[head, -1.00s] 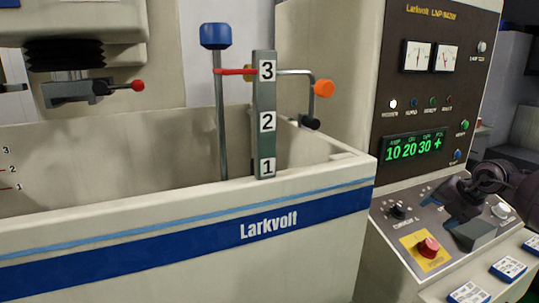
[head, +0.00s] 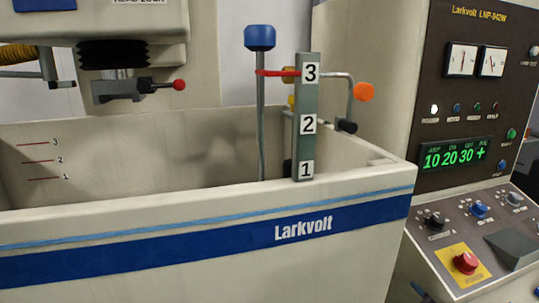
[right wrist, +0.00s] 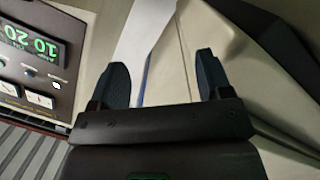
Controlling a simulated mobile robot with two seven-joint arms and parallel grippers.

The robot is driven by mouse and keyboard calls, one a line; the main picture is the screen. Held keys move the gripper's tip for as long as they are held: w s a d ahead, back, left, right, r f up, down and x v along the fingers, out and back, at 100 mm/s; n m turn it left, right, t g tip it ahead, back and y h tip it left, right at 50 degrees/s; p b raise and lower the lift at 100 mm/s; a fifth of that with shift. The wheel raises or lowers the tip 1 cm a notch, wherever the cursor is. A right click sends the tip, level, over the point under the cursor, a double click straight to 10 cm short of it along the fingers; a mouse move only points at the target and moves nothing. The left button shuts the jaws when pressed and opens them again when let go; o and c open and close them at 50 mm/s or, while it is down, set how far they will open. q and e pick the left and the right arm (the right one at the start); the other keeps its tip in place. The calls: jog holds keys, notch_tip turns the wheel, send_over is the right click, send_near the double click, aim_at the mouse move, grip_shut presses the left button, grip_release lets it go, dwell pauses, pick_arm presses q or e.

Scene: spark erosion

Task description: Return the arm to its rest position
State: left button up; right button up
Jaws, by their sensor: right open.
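My right gripper (right wrist: 162,68) shows in the right wrist view with its two dark fingers apart. Nothing is between the fingers but blurred pale surfaces behind. In the head view no whole gripper shows; small dark blue bits (head: 421,292) at the bottom edge may be its fingertips, but I cannot tell. The sloped control panel (head: 440,198) of the machine is uncovered at the right. My left gripper is in neither view.
The pale tank (head: 150,225) with its blue stripe fills the front. A numbered post (head: 306,120) and a blue-capped rod (head: 260,100) rise at its right end. The upright console (head: 470,90) and red stop button (head: 466,262) are at the right.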

jog(key=s+a+f+m+g+h, duration=0.1)
jog(key=s+f+m, duration=0.3)
jog(key=s+f, duration=0.4)
jog(key=s+a+f+m+g+h, duration=0.2)
jog(key=s+f+m, duration=0.3)
jog(key=s, duration=0.8)
notch_tip(320, 180, down, 3)
jog(key=shift+s+a+f+g, duration=0.2)
jog(key=shift+s+g, duration=0.1)
jog(key=shift+g, duration=0.6)
